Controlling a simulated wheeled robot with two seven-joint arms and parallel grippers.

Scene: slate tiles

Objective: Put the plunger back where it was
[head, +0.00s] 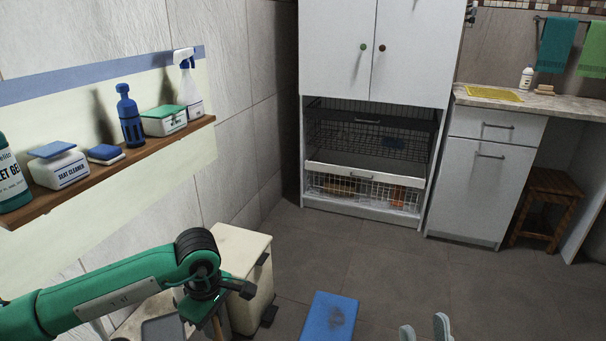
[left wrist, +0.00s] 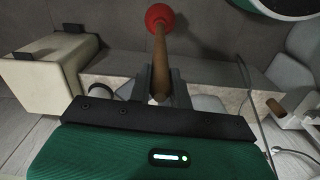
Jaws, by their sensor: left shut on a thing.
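The plunger shows in the left wrist view, with a wooden handle (left wrist: 160,60) and a red cup (left wrist: 159,16) at its far end. My left gripper (left wrist: 161,88) is shut on the handle near its end, and the cup points away from the gripper. In the head view my left gripper (head: 208,309) is at the lower left, beside a cream bin; the plunger is mostly hidden there. Only the two grey fingertips of my right gripper (head: 425,329) show at the bottom edge; they are apart with nothing visible between them.
The cream bin (head: 242,262) stands by the left wall; it also shows in the left wrist view (left wrist: 40,84). A blue step or box (head: 329,316) is on the floor. A wooden shelf (head: 110,172) holds cleaning items. A white cabinet (head: 380,50) stands behind clear floor.

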